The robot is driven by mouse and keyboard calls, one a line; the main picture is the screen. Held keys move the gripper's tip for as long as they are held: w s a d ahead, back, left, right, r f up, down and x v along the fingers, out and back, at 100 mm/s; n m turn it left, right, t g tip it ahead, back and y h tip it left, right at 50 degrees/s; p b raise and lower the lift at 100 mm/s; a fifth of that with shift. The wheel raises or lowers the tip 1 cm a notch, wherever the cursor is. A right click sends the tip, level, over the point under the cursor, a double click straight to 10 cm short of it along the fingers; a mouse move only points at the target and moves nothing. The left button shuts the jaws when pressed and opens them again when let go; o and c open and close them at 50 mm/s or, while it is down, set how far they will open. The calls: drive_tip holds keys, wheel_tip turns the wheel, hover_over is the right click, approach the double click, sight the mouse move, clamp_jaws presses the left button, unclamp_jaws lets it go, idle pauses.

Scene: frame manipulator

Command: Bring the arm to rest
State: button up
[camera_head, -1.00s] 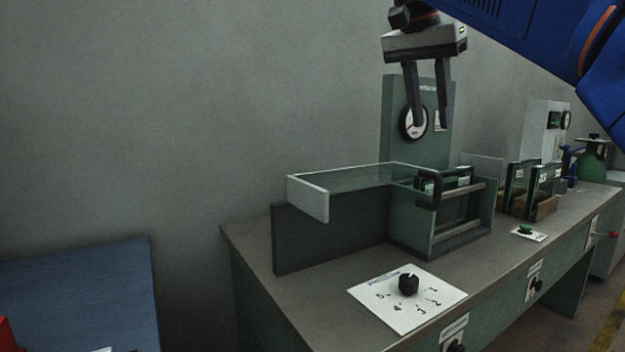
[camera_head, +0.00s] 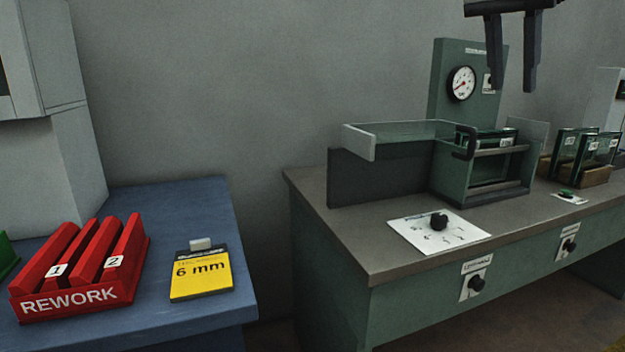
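My gripper (camera_head: 516,82) hangs at the top right of the view, its two dark fingers pointing down and spread apart. Nothing shows between the fingers. It is in front of the upper part of the green gauge panel (camera_head: 440,80), above the green glass-sided fixture (camera_head: 447,180) on the grey-topped bench (camera_head: 340,235). The upper part of the gripper and the rest of my arm are outside the frame.
A red REWORK rack (camera_head: 75,300) and a yellow 6 mm sign (camera_head: 201,275) stand on a blue table (camera_head: 190,205) at left. A dial plate (camera_head: 410,232) lies on the bench. Slotted glass panes (camera_head: 566,150) stand at right. A gap separates the tables.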

drive_tip(key=s+a+f+n+y, duration=0.1)
drive_tip(key=s+f+n, duration=0.3)
drive_tip(key=f, duration=1.1)
drive_tip(key=s+a+f+n+t+y, duration=0.1)
drive_tip(key=s+f+n, duration=0.3)
drive_tip(key=f, duration=1.2)
drive_tip(key=s+a+f+n+t+y, duration=0.1)
drive_tip(key=s+f, duration=0.6)
drive_tip(key=f, duration=0.9)
drive_tip(key=a+n+y, duration=0.1)
drive_tip(key=n, duration=0.1)
drive_tip(key=shift+s+n, duration=0.35)
drive_tip(key=shift+n, duration=0.05)
